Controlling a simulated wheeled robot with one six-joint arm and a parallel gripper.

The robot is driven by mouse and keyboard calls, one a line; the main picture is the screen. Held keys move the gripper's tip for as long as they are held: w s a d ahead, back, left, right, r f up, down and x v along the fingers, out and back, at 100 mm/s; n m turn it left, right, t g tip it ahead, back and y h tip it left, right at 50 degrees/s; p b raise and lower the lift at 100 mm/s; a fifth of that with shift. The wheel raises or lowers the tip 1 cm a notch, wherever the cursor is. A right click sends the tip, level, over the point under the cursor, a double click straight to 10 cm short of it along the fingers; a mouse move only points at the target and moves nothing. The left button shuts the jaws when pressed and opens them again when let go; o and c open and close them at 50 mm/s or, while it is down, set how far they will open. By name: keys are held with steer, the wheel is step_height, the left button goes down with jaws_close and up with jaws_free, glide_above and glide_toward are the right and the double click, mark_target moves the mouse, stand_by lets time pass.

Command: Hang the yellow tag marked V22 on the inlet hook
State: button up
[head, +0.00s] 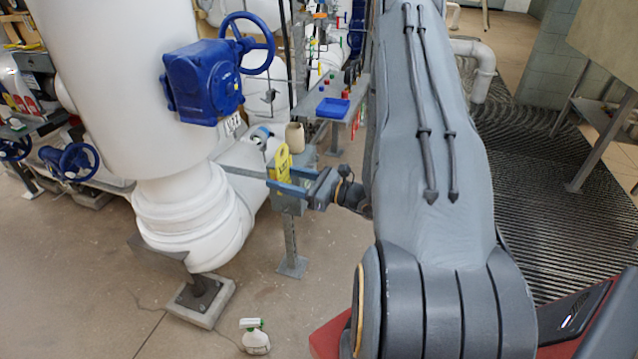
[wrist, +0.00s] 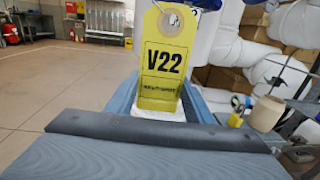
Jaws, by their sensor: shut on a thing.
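The yellow tag marked V22 (wrist: 163,62) stands upright in my gripper in the wrist view, its black lettering facing the camera. A hole shows near its top, and its lower end is between the fingers. In the head view the tag (head: 282,163) is small and its lettering cannot be read. My gripper (head: 272,180) is shut on the tag, with its blue fingers pointing left toward the large white pipe. I cannot make out the inlet hook for certain in either view.
A blue valve (head: 205,82) with a handwheel is on the white pipe (head: 115,85). A beige cup (head: 295,137) stands close behind the tag. A blue tray (head: 332,108) lies on a bench farther back.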

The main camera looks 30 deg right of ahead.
steer(key=s+d+f+b, duration=0.1)
steer(key=s+d+b, duration=0.3)
steer(key=d, duration=0.6)
steer(key=w+a+y, duration=0.1)
steer(key=w+a, duration=0.3)
steer(key=w, duration=0.2)
steer(key=shift+w+a+n+g+b, duration=0.2)
steer(key=shift+a+n+g+b, duration=0.2)
steer(key=shift+b, duration=0.05)
steer(key=shift+f, duration=0.1)
